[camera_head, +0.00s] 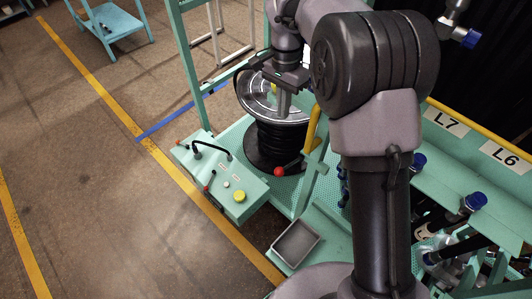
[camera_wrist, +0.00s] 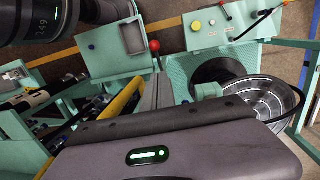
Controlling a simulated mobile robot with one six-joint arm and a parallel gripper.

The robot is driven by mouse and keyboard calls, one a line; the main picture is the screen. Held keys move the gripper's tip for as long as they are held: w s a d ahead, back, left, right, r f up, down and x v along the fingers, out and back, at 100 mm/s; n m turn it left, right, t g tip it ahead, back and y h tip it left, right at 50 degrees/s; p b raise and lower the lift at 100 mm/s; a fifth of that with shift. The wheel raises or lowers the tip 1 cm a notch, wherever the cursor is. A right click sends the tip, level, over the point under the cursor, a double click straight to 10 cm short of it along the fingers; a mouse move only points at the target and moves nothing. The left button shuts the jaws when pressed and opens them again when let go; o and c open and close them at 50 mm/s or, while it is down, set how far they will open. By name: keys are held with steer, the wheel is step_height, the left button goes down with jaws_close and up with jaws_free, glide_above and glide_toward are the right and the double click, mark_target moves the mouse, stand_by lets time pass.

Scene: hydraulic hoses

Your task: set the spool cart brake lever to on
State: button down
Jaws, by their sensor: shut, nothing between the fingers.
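A lever with a red ball knob (camera_head: 279,171) stands beside the base of the hose spool (camera_head: 275,142), at its lower right in the head view. The red knob also shows in the wrist view (camera_wrist: 155,46), at the upper middle. No on or off marking is readable on it. My gripper (camera_head: 284,110) is shut and empty, pointing down over the spool's shiny metal top, apart from the red knob. The wrist view shows the metal top (camera_wrist: 262,98) at the right. The lower part of the lever is partly hidden.
A green control box (camera_head: 228,187) with a yellow button, a black handle and small red-tipped levers stands left of the spool. A grey tray (camera_head: 295,242) lies in front. A yellow rail (camera_head: 313,128) rises near the knob. Blue-capped fittings (camera_head: 474,201) are at right. Open floor lies left.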

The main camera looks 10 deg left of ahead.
steer(key=b, duration=0.6)
glide_toward(275, 171)
step_height(275, 171, down, 6)
steer(key=w+d, duration=0.2)
steer(key=shift+s+f, duration=0.15)
steer(key=shift+f, duration=0.05)
steer(key=f+b, duration=0.1)
steer(key=b, duration=0.1)
steer(key=s+a+f+t+h+b, duration=0.1)
steer(key=f+b, duration=0.1)
steer(key=b, duration=0.1)
steer(key=s+f+t+b, duration=0.1)
steer(key=f+b, duration=0.1)
steer(key=shift+s+a+h, duration=0.2)
steer(key=shift+a+h, duration=0.1)
steer(key=shift+a, duration=0.1)
steer(key=shift+s+r, duration=0.1)
